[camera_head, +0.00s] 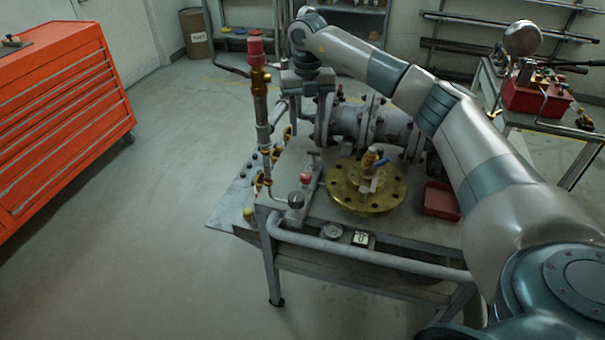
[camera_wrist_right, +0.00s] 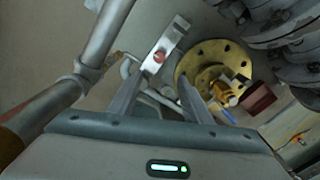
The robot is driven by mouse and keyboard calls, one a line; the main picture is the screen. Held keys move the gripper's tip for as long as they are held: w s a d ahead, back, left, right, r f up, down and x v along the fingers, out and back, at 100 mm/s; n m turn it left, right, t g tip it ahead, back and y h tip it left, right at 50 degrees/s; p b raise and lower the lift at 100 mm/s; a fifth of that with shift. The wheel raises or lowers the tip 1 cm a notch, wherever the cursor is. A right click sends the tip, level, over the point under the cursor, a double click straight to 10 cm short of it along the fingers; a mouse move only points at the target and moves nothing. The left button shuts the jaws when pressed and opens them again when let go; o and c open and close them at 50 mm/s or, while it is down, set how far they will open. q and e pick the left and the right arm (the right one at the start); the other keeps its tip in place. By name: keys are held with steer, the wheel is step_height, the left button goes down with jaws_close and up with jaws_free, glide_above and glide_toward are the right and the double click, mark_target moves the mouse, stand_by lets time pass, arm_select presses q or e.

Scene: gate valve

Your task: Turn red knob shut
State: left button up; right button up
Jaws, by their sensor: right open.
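A small red knob (camera_head: 305,178) sits on a grey metal block near the bench's left side. In the right wrist view the red knob (camera_wrist_right: 160,57) shows beyond the fingertips, roughly in line with the gap between them. A larger red cap (camera_head: 255,44) tops the tall brass and grey pipe; I cannot tell which red part the task means. My right gripper (camera_head: 291,86) hangs above the back left of the bench, right of the tall pipe. In the right wrist view the gripper (camera_wrist_right: 160,88) is open and empty, apart from the knob. My left gripper is out of view.
The tall pipe (camera_head: 262,115) stands close to the right gripper. A brass flange (camera_head: 385,197) with a blue-handled valve and a red tray (camera_head: 441,201) lie on the bench. Grey flanged piping runs behind. A red tool cabinet (camera_head: 60,110) stands left; floor between is clear.

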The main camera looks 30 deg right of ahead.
mark_target(306, 175)
step_height(306, 175, down, 16)
steer(key=p, duration=0.5)
steer(key=shift+a, duration=0.1)
steer(key=shift+f, duration=0.7)
steer(key=c, duration=1.1)
